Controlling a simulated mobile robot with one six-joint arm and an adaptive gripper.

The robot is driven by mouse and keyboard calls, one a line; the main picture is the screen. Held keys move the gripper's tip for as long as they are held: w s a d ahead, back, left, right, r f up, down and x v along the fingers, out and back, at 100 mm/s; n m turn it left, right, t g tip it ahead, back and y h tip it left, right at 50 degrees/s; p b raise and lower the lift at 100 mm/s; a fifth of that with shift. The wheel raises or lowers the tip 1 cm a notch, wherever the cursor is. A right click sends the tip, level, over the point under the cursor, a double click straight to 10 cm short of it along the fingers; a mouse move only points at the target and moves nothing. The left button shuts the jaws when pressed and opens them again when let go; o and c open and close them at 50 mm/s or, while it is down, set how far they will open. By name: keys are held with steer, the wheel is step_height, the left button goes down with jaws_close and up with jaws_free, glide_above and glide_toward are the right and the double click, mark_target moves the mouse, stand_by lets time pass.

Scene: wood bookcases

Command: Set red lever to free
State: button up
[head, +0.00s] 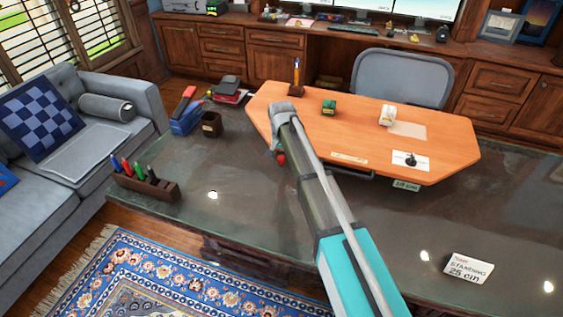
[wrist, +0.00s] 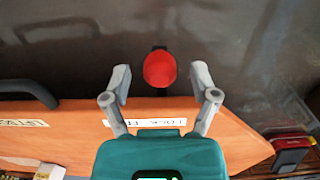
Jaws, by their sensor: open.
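The red lever's round red knob (wrist: 159,68) shows in the wrist view, on a short dark stem just beyond the orange board's edge. In the head view the knob (head: 281,157) shows small beside my arm. My gripper (wrist: 160,76) is open, with one grey finger on each side of the knob and a gap on both sides. A white label reading roughly "LOCK" (wrist: 158,123) is on the board edge behind the knob, partly hidden by my gripper. In the head view my arm hides most of my gripper and the lever's base.
The orange board (head: 440,150) stands on the dark glossy desk (head: 250,215). A dark curved handle (wrist: 32,90) is on the board's edge. A "15 cm" tag (head: 406,185) and a "STANDING 25 cm" card (head: 468,267) show right. A pen holder (head: 146,185) stands left.

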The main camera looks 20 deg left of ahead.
steer(key=shift+f, duration=0.25)
jaws_close()
stand_by(0.4)
